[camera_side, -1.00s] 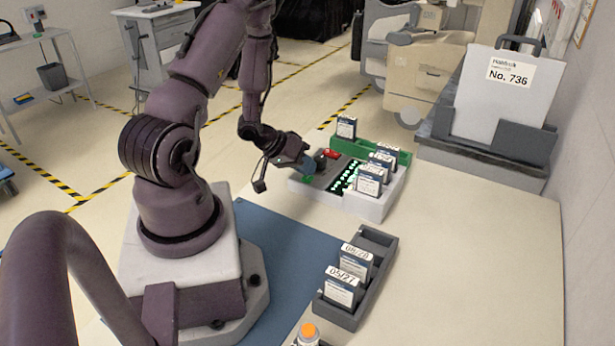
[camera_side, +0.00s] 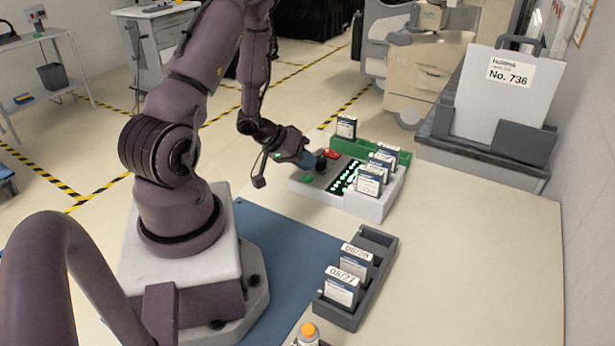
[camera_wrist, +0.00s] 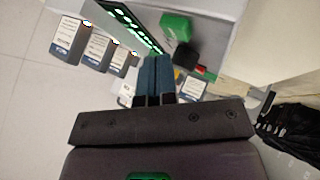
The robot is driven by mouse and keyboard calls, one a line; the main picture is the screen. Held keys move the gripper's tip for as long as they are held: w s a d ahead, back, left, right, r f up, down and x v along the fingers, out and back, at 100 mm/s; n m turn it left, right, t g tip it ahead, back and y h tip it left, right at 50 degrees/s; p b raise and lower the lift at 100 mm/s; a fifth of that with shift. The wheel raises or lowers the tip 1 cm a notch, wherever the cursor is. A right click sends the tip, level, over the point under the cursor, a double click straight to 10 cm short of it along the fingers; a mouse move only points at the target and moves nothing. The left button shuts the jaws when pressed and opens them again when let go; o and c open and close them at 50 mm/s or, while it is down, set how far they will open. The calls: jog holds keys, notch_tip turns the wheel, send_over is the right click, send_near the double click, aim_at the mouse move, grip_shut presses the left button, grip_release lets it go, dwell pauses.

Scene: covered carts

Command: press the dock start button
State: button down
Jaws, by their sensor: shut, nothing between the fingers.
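The dock is a pale grey box (camera_side: 376,208) with rows of lit green lights and several labelled cartridges (camera_side: 369,181) along its right side. Its left panel carries a green button (camera_side: 307,179), a black knob (camera_side: 321,161) and a red switch (camera_side: 331,153). In the wrist view the green button (camera_wrist: 175,27) lies beyond the fingertips, with the black knob (camera_wrist: 187,55) right of them. My gripper (camera_side: 310,164) is shut and empty, its blue fingers just above the panel's left part, apart from the green button. The fingers also show in the wrist view (camera_wrist: 157,62).
A green rack (camera_side: 372,149) with a cartridge stands behind the dock. A grey rack (camera_side: 376,239) with two dated cartridges sits in front, and an orange-topped item (camera_side: 308,332) at the bottom edge. The table to the right is clear. A board marked No. 736 (camera_side: 505,95) stands at the back right.

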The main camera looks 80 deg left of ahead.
jog(key=shift+r, duration=2.5)
notch_tip(320, 180, up, 6)
send_over(306, 175)
jog(key=shift+d+r, duration=0.1)
jog(key=shift+r, duration=0.4)
